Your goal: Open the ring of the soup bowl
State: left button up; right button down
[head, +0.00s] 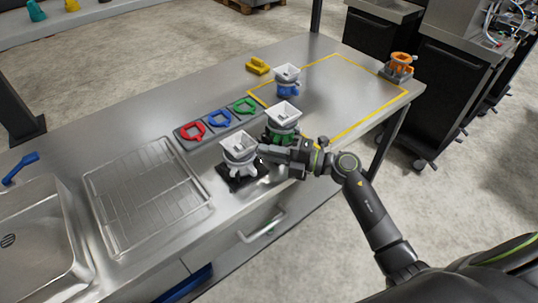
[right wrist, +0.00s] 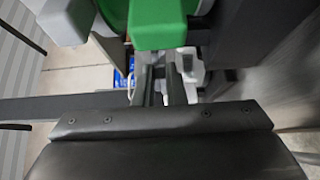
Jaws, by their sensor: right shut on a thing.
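The frames show no label marking a soup bowl. A white square-topped bowl (head: 239,146) with a grey-white ring below it stands on a black base (head: 238,180) near the table's front edge. My right gripper (head: 264,151) reaches it from the right and is shut at its right side, on what looks like the grey-white ring's handle. The jaws hide the contact. In the right wrist view the fingers (right wrist: 166,75) are close together, with a pale part (right wrist: 189,68) beside them. My left gripper is out of view.
A white bowl with a green ring (head: 283,117) stands close beside my gripper; its green part (right wrist: 158,24) is near the wrist camera. A blue-ringed bowl (head: 287,82) stands behind. A tray of coloured rings (head: 207,129), a wire rack (head: 146,190) and a sink (head: 38,235) lie left.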

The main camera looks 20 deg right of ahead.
jog(key=c, duration=1.5)
grip_release()
jog(key=shift+o, duration=0.2)
jog(key=shift+s, duration=0.1)
